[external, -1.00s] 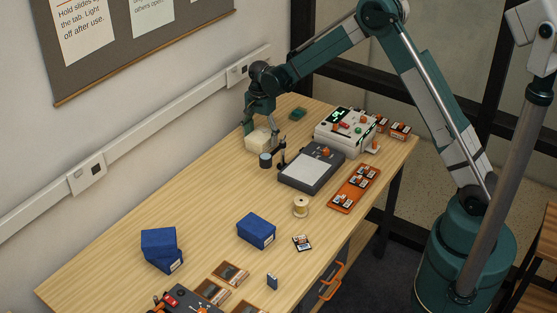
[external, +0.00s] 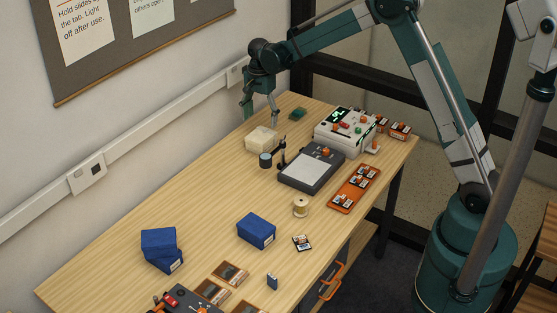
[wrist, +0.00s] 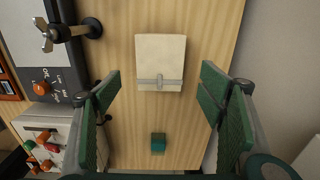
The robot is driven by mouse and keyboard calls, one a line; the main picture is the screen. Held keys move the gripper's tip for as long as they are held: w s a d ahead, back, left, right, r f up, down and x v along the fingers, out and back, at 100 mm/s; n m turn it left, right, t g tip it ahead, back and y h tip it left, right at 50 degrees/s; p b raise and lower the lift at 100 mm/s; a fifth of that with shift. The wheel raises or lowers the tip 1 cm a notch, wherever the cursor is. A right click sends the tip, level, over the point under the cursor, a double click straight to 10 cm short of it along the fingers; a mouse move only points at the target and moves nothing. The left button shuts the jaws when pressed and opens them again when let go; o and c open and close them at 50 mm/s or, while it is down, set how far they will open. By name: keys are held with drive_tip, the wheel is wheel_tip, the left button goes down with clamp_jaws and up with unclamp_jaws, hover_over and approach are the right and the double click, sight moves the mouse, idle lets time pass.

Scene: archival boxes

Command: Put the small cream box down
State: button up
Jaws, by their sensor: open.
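The small cream box (external: 262,139) rests on the wooden table near the wall, at the far end in the external view. In the wrist view the cream box (wrist: 160,58) lies flat with a metal clasp or label holder across its lower part. My gripper (external: 261,116) is above the box and apart from it. In the wrist view my gripper (wrist: 160,90) has its two green finger pads spread wide on either side, with nothing between them touching the box.
A dark light pad (external: 312,166) and a magnifier stand (external: 266,160) are close to the box. A white instrument (external: 345,129) stands behind the pad. A small green block (external: 298,114) lies beyond the box.

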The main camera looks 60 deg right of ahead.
drive_tip(key=shift+r, duration=1.5)
drive_tip(key=shift+r, duration=0.15)
drive_tip(key=s+a+r+n+t, duration=0.2)
drive_tip(key=s+a+r+n, duration=0.25)
drive_tip(key=s+r, duration=0.6)
drive_tip(key=s+a+r+n+t, duration=0.1)
drive_tip(key=s+a+r+n, duration=0.35)
drive_tip(key=s+r, duration=0.65)
drive_tip(key=s+a+f+n+t, duration=0.1)
drive_tip(key=s+a+n, duration=0.1)
drive_tip(key=s, duration=0.7)
drive_tip(key=s+a+n+t, duration=0.1)
drive_tip(key=s+n, duration=0.3)
drive_tip(key=s, duration=0.5)
drive_tip(key=s+a+f+n+t, duration=0.1)
drive_tip(key=s+a+n+t, duration=0.1)
drive_tip(key=s, duration=0.7)
drive_tip(key=shift+s+a+f+n, duration=0.3)
drive_tip(key=shift+s+a+n, duration=0.05)
drive_tip(key=shift+a+n, duration=0.15)
